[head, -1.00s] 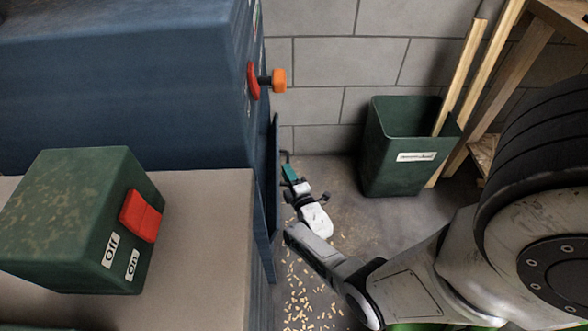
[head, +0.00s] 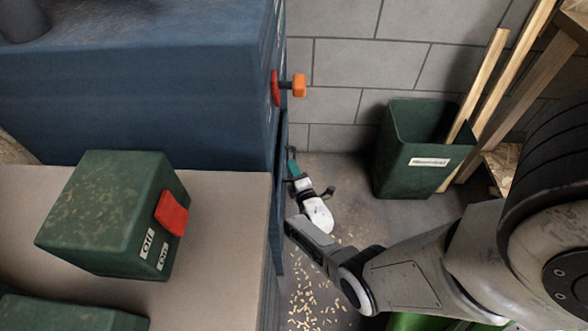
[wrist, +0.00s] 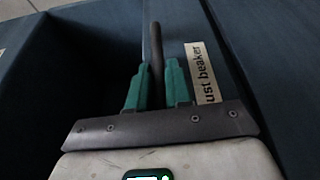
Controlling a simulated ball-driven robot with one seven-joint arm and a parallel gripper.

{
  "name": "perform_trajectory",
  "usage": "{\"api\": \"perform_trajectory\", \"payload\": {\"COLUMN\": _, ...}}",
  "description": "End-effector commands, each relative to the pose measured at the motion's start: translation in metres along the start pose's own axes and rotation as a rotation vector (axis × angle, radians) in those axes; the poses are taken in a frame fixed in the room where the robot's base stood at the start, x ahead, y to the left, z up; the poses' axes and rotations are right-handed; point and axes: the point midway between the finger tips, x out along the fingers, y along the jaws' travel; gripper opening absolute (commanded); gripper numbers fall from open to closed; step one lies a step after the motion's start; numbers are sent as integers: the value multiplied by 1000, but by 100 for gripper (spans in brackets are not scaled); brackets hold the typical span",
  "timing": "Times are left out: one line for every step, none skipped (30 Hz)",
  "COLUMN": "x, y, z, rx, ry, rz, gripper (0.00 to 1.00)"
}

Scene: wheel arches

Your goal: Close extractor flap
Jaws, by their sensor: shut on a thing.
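The extractor flap (head: 279,215) is a dark blue panel seen almost edge-on along the right side of the blue machine (head: 150,110) in the head view. A narrow gap seems to show between flap and machine. My gripper (head: 292,168) is beside the flap, low behind the machine's front edge. In the wrist view my gripper (wrist: 156,82) has its green fingers on either side of a dark upright bar handle (wrist: 157,50). It is shut on that handle.
A green bin (head: 415,165) with wooden strips stands by the grey block wall. Wood chips (head: 315,290) litter the floor. A green switch box (head: 115,210) with a red switch sits on the machine's table. An orange-red knob (head: 297,86) sticks out from the machine.

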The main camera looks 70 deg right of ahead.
Motion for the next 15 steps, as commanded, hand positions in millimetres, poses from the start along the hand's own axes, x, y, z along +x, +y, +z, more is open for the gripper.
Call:
{"api": "perform_trajectory", "payload": {"x": 1, "y": 0, "z": -2, "rx": 0, "ry": 4, "rz": 0, "gripper": 0}}
{"api": "perform_trajectory", "payload": {"x": 1, "y": 0, "z": -2, "rx": 0, "ry": 4, "rz": 0, "gripper": 0}}
{"api": "perform_trajectory", "payload": {"x": 1, "y": 0, "z": -2, "rx": 0, "ry": 4, "rz": 0, "gripper": 0}}
{"api": "perform_trajectory", "payload": {"x": 1, "y": 0, "z": -2, "rx": 0, "ry": 4, "rz": 0, "gripper": 22}}
{"api": "perform_trajectory", "payload": {"x": 1, "y": 0, "z": -2, "rx": 0, "ry": 4, "rz": 0, "gripper": 25}}
{"api": "perform_trajectory", "payload": {"x": 1, "y": 0, "z": -2, "rx": 0, "ry": 4, "rz": 0, "gripper": 29}}
{"api": "perform_trajectory", "payload": {"x": 1, "y": 0, "z": -2, "rx": 0, "ry": 4, "rz": 0, "gripper": 31}}
{"api": "perform_trajectory", "payload": {"x": 1, "y": 0, "z": -2, "rx": 0, "ry": 3, "rz": 0, "gripper": 34}}
{"api": "perform_trajectory", "payload": {"x": 1, "y": 0, "z": -2, "rx": 0, "ry": 3, "rz": 0, "gripper": 38}}
{"api": "perform_trajectory", "payload": {"x": 1, "y": 0, "z": -2, "rx": 0, "ry": 3, "rz": 0, "gripper": 40}}
{"api": "perform_trajectory", "payload": {"x": 1, "y": 0, "z": -1, "rx": 0, "ry": 3, "rz": 0, "gripper": 40}}
{"api": "perform_trajectory", "payload": {"x": 1, "y": 0, "z": -1, "rx": 0, "ry": 2, "rz": 0, "gripper": 40}}
{"api": "perform_trajectory", "payload": {"x": 0, "y": 0, "z": -1, "rx": 0, "ry": 2, "rz": 0, "gripper": 40}}
{"api": "perform_trajectory", "payload": {"x": 0, "y": 0, "z": -1, "rx": 0, "ry": 2, "rz": 0, "gripper": 40}}
{"api": "perform_trajectory", "payload": {"x": 0, "y": 0, "z": -1, "rx": 0, "ry": 2, "rz": 0, "gripper": 40}}
